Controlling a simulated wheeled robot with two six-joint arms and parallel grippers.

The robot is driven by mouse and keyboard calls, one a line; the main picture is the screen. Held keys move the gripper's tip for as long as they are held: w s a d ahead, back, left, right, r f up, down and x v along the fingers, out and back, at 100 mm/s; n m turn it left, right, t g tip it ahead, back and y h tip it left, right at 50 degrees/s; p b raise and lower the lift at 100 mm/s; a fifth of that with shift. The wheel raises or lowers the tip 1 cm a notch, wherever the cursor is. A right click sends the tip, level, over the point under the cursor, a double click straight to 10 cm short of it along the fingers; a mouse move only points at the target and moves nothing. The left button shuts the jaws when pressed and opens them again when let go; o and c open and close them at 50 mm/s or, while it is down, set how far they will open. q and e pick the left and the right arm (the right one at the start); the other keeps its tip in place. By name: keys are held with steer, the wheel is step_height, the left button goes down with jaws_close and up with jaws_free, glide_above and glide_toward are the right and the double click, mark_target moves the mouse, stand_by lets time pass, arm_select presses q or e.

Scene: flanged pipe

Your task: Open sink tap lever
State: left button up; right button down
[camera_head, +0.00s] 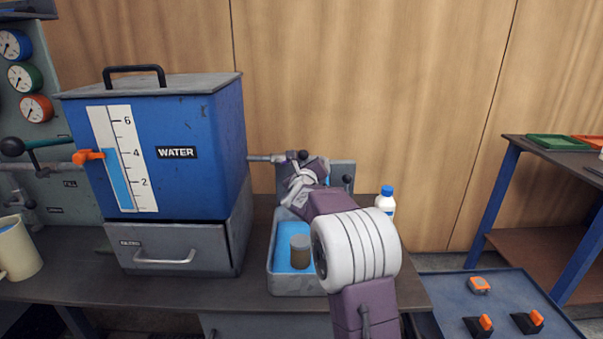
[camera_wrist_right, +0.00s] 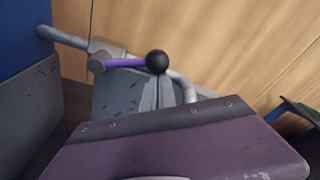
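The sink tap stands behind the grey sink (camera_head: 297,284). In the right wrist view its lever (camera_wrist_right: 124,62) is a purple rod ending in a black ball knob (camera_wrist_right: 157,62). The rod lies roughly sideways, from the tap body to the knob at its right. The knob also shows in the head view (camera_head: 303,155). My right gripper (camera_wrist_right: 157,80) is at the tap. Its grey fingers look close together, with their tips at the lower side of the knob. Whether they touch or pinch it I cannot tell. My right arm hides part of the tap in the head view. My left gripper is not seen.
A blue water tank (camera_head: 205,165) stands left of the sink, with a pipe (camera_head: 262,158) running to the tap. A brown cylinder (camera_head: 300,251) stands in the sink. A white bottle with a blue cap (camera_head: 386,202) stands behind my right arm. A beige mug (camera_head: 17,250) is far left.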

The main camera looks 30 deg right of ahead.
mark_target(305, 154)
steer(key=r+n+p, duration=0.3)
steer(key=shift+w+a+r+h, duration=0.15)
steer(key=shift+w+a+h, duration=0.05)
steer(key=shift+a+h, duration=0.1)
steer(key=a+r+n+p, duration=0.1)
steer(key=w+r+n+p, duration=0.1)
steer(key=n, duration=0.1)
steer(key=shift+a+r+n+h+p, duration=0.15)
steer(key=shift+a+n+h+p, duration=0.15)
steer(key=shift+a+p, duration=0.1)
stand_by(0.4)
